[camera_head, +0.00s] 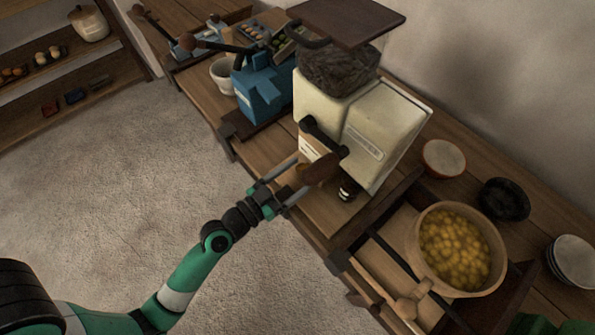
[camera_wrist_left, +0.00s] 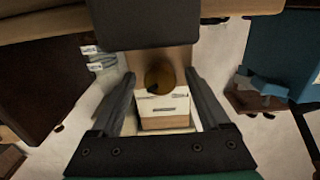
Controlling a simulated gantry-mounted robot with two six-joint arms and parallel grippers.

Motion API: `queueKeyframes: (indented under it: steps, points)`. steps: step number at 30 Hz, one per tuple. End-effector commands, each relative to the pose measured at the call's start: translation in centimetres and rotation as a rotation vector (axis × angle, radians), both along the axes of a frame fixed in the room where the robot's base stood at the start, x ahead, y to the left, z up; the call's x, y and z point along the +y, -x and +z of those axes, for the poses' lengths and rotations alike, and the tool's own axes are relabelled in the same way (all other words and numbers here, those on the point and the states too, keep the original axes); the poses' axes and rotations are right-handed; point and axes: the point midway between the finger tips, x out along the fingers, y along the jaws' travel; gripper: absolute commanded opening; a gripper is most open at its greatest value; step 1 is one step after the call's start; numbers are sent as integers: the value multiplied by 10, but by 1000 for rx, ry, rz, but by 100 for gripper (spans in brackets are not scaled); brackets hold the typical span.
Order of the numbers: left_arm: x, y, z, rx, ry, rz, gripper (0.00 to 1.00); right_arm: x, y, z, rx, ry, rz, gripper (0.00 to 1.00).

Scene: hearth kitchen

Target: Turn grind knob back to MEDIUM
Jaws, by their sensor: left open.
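The cream grinder (camera_head: 377,137), with a clear hopper of dark beans, stands on the wooden counter. A black crank (camera_head: 323,136) on its front ends in a brown wooden handle (camera_head: 320,169). A small dark knob (camera_head: 348,188) with a pale band sits low on the front; I cannot tell whether it is the grind knob, and no setting is readable. My left gripper (camera_head: 304,173) is open at the wooden handle. In the left wrist view, a round brown end (camera_wrist_left: 160,77) shows between the open fingers, with apparent gaps on both sides; contact cannot be judged.
A blue machine (camera_head: 262,90) and a white cup (camera_head: 222,75) stand left of the grinder. Open floor (camera_head: 110,150) is left.

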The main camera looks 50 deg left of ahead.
Motion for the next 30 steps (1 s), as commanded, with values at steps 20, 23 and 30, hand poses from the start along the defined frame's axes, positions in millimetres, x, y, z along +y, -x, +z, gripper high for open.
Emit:
queueKeyframes:
  steps: [20,23,30]
  points:
    - [0,0,0,0,0,0,0,0,0,0,0,0,0,80]
    - [0,0,0,0,2,0,0,0,0,0,0,0,0,80]
    - [0,0,0,-1,48,0,0,0,0,1,0,0,0,80]
